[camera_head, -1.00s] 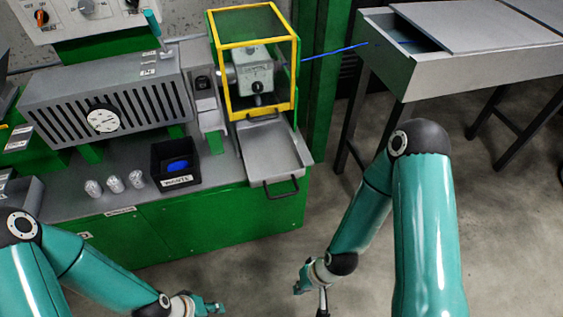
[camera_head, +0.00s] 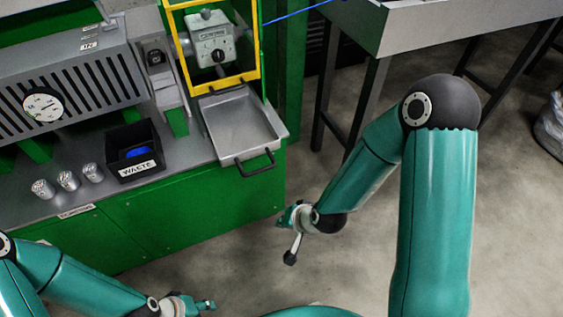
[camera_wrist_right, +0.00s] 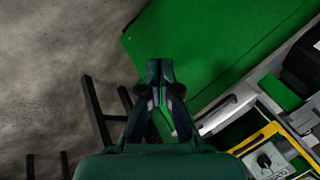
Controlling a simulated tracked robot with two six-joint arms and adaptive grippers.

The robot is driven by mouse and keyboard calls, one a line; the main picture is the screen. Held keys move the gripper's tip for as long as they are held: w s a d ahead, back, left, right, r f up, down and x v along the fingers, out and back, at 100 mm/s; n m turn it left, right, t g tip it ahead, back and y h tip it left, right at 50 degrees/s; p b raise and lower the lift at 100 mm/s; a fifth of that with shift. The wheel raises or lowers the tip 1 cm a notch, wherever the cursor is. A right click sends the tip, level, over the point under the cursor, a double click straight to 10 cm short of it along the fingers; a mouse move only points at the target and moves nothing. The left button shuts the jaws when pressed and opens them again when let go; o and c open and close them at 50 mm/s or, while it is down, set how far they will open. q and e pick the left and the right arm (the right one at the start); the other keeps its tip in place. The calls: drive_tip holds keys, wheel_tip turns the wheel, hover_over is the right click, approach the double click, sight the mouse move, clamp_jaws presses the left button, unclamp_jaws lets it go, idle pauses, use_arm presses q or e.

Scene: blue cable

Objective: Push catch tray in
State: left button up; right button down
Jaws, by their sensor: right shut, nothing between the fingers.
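The catch tray (camera_head: 216,107) is a shallow grey metal pan with a black bar handle (camera_head: 257,165) on its front edge. It sticks out toward me from below the yellow-framed guard, over the bench edge. In the right wrist view the tray (camera_wrist_right: 217,118) lies to the right of the fingers. My right gripper (camera_head: 281,219) is below and in front of the handle, apart from it. In its wrist view the fingers (camera_wrist_right: 160,66) are shut and empty. My left gripper (camera_head: 207,305) is at the bottom, far from the tray; its fingers are too small to read.
The black waste box (camera_head: 135,168) with a blue piece in it and several metal cylinders (camera_head: 67,180) stand on the bench left of the tray. A grey table (camera_head: 425,28) stands at upper right, with a blue cable (camera_head: 290,14) leading toward it. Floor is free in front.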

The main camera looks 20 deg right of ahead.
drive_tip(key=w+d+m+t+h+b, duration=0.1)
drive_tip(key=w+d+m+t+b, duration=0.35)
drive_tip(key=w+b, duration=0.4)
drive_tip(key=m+t+h+b, duration=0.1)
drive_tip(key=m+t+b, duration=0.45)
drive_tip(key=b, duration=0.35)
approach(274, 143)
drive_tip(key=shift+g, duration=0.4)
drive_tip(key=b+x, duration=0.1)
drive_tip(key=x, duration=0.4)
drive_tip(key=shift+w, duration=0.3)
use_arm(q)
wheel_tip(274, 143, down, 22)
use_arm(e)
drive_tip(key=shift+w, duration=0.7)
use_arm(q)
drive_tip(key=shift+f, duration=0.1)
